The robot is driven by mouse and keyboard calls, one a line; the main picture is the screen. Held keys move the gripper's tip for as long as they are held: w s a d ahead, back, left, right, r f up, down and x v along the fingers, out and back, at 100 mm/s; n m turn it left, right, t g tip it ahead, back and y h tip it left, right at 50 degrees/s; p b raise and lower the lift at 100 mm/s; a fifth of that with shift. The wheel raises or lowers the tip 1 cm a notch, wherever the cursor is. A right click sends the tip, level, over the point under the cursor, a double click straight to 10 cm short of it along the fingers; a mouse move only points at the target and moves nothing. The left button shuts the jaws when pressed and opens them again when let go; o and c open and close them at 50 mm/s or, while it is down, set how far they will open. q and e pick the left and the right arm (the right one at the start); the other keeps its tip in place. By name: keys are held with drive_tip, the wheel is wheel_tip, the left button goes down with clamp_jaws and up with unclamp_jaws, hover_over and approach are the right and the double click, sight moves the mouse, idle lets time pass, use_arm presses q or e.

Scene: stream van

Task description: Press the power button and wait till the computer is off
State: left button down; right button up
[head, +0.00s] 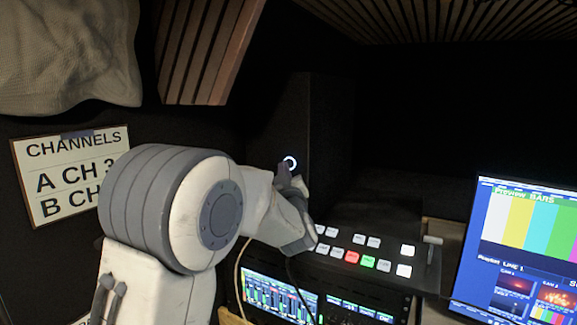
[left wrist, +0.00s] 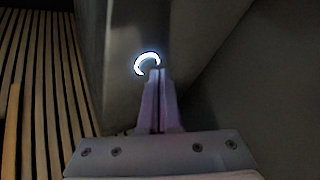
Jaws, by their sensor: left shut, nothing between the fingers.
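The power button shows as a white glowing ring (head: 290,161) on the front of a dark computer tower (head: 330,120) in the head view. In the left wrist view the ring (left wrist: 147,63) is lit, with its lower right part hidden behind the fingertips. My left gripper (head: 284,170) is shut and empty, its tips at the lower edge of the ring; it also shows in the left wrist view (left wrist: 155,75). I cannot tell whether the tips touch the button. My right gripper is not in view.
A switcher panel (head: 384,255) with lit buttons sits right of my left gripper, above a rack screen (head: 278,296). A monitor (head: 520,250) with colour bars stands at the right. A channels sign (head: 50,190) hangs on the left wall. Cables hang below my wrist.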

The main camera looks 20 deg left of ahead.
use_arm(q)
drive_tip(key=shift+w, duration=0.4)
idle(0.6)
drive_tip(key=shift+s, duration=0.1)
drive_tip(key=shift+s+b, duration=0.55)
drive_tip(key=shift+s+a, duration=0.1)
drive_tip(key=shift+s, duration=0.05)
drive_tip(key=shift+s, duration=0.1)
drive_tip(key=s+b, duration=0.1)
drive_tip(key=s, duration=0.1)
drive_tip(key=s+a+b, duration=0.1)
drive_tip(key=s, duration=0.1)
drive_tip(key=shift+s, duration=0.4)
idle(0.5)
